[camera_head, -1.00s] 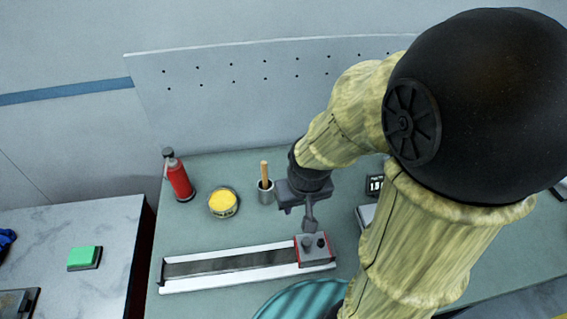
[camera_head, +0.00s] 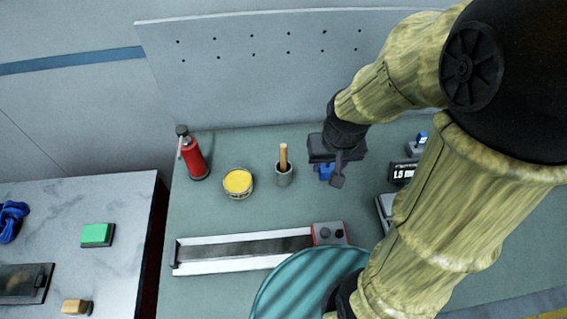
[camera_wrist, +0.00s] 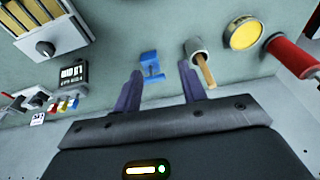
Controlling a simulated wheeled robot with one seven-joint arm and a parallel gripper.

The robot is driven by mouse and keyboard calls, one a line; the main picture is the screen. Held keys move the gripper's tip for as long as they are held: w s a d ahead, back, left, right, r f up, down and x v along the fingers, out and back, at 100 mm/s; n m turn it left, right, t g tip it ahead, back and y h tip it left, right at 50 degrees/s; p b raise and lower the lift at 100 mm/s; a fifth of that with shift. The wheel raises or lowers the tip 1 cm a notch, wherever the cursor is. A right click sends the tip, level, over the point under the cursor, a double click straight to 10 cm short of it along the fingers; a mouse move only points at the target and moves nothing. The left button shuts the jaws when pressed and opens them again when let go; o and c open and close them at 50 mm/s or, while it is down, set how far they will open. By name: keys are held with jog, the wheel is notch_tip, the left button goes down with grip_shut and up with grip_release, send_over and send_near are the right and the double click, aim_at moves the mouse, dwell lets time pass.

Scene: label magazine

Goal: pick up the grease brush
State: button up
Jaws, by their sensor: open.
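The grease brush (camera_head: 283,155) stands upright in a small grey cup (camera_head: 284,177) on the bench, with only its wooden handle showing. Its bristle end is hidden in the cup. In the wrist view, the brush (camera_wrist: 206,74) and cup (camera_wrist: 197,47) lie just to the right of the right finger. My gripper (camera_head: 333,180) is to the right of the cup in the head view. Its jaws (camera_wrist: 159,73) are open, with no object held. A small blue item (camera_wrist: 151,65) shows between the fingers in the wrist view, on the bench beyond them.
A yellow-filled tin (camera_head: 238,183) and a red bottle (camera_head: 194,160) stand left of the cup. A long track (camera_head: 240,251) with a red-edged block lies in front. A display box (camera_wrist: 70,76) sits to the right in the head view. A pegboard panel rises behind.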

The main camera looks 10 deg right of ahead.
jog(key=w+a+r+m+g+p, duration=0.1)
jog(key=w+a+r, duration=0.1)
jog(key=w, duration=0.2)
jog(key=w+a+r+p, duration=0.1)
jog(key=w+a+r, duration=0.1)
jog(key=w+a, duration=0.1)
jog(key=r+m+g+p, duration=0.1)
jog(key=p, duration=0.1)
send_over(282, 146)
jog(key=shift+s+r, duration=0.1)
notch_tip(282, 146, down, 12)
jog(key=shift+f+p, duration=0.1)
jog(key=shift+p, duration=1.15)
jog(key=shift+f, duration=0.1)
